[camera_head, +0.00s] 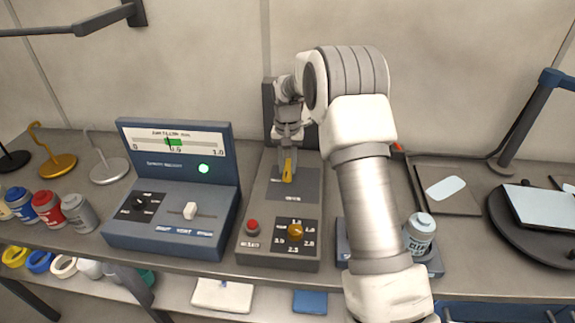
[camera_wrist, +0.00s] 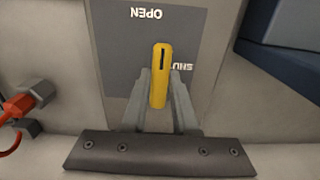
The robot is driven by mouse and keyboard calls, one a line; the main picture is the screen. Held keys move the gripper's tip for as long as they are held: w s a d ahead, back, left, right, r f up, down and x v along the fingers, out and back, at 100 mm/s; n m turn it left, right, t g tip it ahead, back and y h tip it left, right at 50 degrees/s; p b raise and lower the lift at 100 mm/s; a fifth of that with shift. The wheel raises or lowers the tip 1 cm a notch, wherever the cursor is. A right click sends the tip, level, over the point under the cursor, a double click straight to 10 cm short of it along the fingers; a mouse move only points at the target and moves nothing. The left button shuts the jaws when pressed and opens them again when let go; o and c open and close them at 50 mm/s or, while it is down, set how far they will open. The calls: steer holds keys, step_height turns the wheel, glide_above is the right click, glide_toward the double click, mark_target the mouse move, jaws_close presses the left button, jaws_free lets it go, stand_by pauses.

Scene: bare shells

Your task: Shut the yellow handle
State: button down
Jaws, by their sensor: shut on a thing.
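The yellow handle (camera_head: 288,170) stands on the grey device (camera_head: 256,215) at the middle of the bench, over a dark label plate (camera_head: 306,188). In the wrist view the handle (camera_wrist: 160,75) lies between the two grey fingers of my gripper (camera_wrist: 159,92), which are shut on it. The plate there reads "OPEN" beyond the handle and "SHUT", partly covered, beside it. My gripper (camera_head: 286,150) comes down on the handle from above and behind in the head view.
The same device has a red button (camera_head: 252,226) and an amber knob (camera_head: 295,232). A blue console (camera_head: 172,190) with a gauge and lit green lamp stands to the left. Several paint cans (camera_head: 47,207) are far left. A grey canister (camera_head: 420,233) and a black round stand (camera_head: 545,235) are right.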

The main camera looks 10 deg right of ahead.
steer(key=shift+m, duration=0.3)
steer(key=m, duration=0.4)
steer(key=shift+a, duration=0.1)
steer(key=m+p, duration=0.1)
steer(key=m, duration=0.3)
steer(key=shift+w+r+m, duration=0.1)
steer(key=shift+w+m, duration=0.05)
steer(key=shift+m, duration=0.15)
steer(key=m+p, duration=0.1)
steer(key=m, duration=0.3)
steer(key=shift+w, duration=0.1)
steer(key=m, duration=0.4)
steer(key=shift+w+p, duration=0.1)
steer(key=shift+p, duration=0.3)
steer(key=shift+m, duration=0.4)
steer(key=c, duration=0.7)
jaws_free()
